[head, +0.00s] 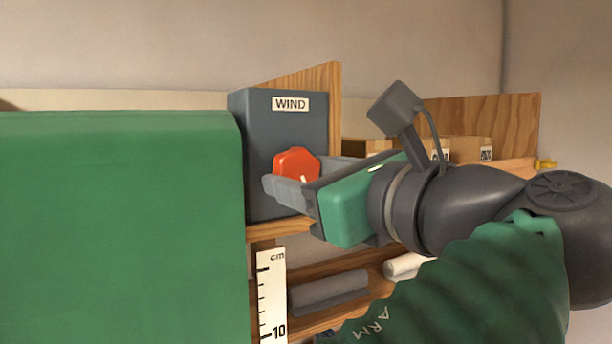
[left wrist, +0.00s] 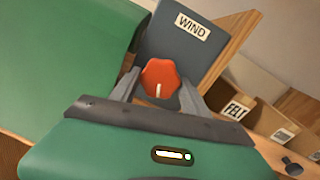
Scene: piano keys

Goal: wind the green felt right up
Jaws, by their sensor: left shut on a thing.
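The green felt (head: 120,220) hangs as a broad sheet at the left of the head view and runs out of the bottom of the picture, so its lower edge is hidden. It also fills the upper left of the left wrist view (left wrist: 60,65). Beside it is a dark grey box (head: 262,135) labelled WIND, with a red lobed knob (head: 296,160) on its face. My left gripper (head: 292,178) is shut on this knob, one finger on each side, as the left wrist view also shows (left wrist: 158,86). The knob's white mark points down in that view. My right gripper is not in view.
A white scale (head: 270,300) marked in cm stands just right of the felt, below the box. Grey and white rolls lie on wooden shelving (head: 350,262) behind my arm. Small labelled bins (head: 470,150), one marked FELT (left wrist: 237,109), stand to the right.

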